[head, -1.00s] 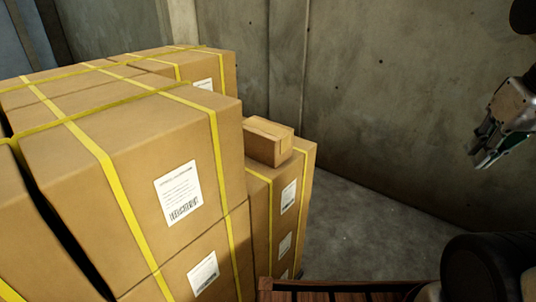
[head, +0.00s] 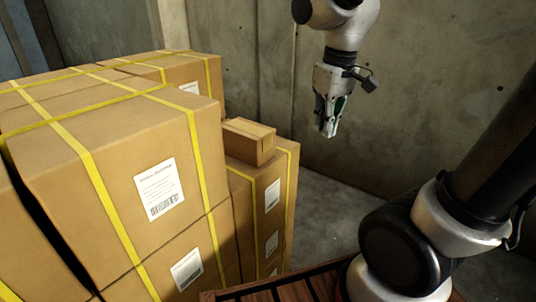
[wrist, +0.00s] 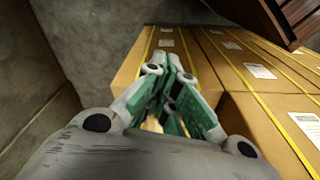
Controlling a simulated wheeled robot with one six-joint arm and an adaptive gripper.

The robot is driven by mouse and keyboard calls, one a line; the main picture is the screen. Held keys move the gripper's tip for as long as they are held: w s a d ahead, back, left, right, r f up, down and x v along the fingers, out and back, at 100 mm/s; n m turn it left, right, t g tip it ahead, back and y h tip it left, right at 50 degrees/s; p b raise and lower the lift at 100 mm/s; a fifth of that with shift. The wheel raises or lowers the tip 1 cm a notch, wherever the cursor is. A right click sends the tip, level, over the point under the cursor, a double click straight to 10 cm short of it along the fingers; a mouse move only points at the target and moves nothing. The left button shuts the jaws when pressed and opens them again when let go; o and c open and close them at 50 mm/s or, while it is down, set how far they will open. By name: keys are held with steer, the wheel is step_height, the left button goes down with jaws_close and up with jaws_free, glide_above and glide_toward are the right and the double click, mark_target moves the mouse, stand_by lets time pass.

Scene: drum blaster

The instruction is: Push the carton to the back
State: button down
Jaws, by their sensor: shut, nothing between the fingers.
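A small brown carton (head: 248,142) lies on top of a lower strapped box (head: 262,195), beside the taller stack, in the head view. My gripper (head: 328,132) is shut and empty, pointing down. It hangs in the air to the right of the carton, with a visible gap between them in the picture. In the wrist view the green-padded fingers (wrist: 172,62) are closed together in front of the large boxes. They and the gripper body hide much of that view, and I cannot clearly make out the small carton there.
A tall stack of large boxes with yellow straps (head: 118,200) fills the left of the head view. A concrete wall (head: 430,90) stands behind. Bare grey floor (head: 325,215) lies to the right of the lower box. A slatted wooden surface (head: 285,288) is at the bottom.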

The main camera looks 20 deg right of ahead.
mark_target(276, 153)
steer(key=w+a+f+n+g, duration=0.1)
steer(key=w+a+f+n, duration=0.2)
steer(key=w+a, duration=0.3)
steer(key=shift+w+a+f, duration=0.45)
steer(key=shift+w+f, duration=0.15)
steer(key=shift+f, duration=1)
steer(key=shift+w+a+f, duration=0.4)
steer(key=shift+w+f, duration=0.2)
steer(key=shift+f, duration=0.95)
steer(key=shift+w+a+f, duration=0.45)
steer(key=shift+w+f, duration=0.15)
steer(key=shift+f, duration=1)
steer(key=w+a, duration=0.3)
steer(key=w, duration=0.1)
steer(key=w+a, duration=0.4)
steer(key=w, duration=0.1)
steer(key=w+a, duration=0.3)
steer(key=w, duration=0.2)
steer(key=shift+w+a, duration=0.25)
steer(key=shift+a, duration=0.05)
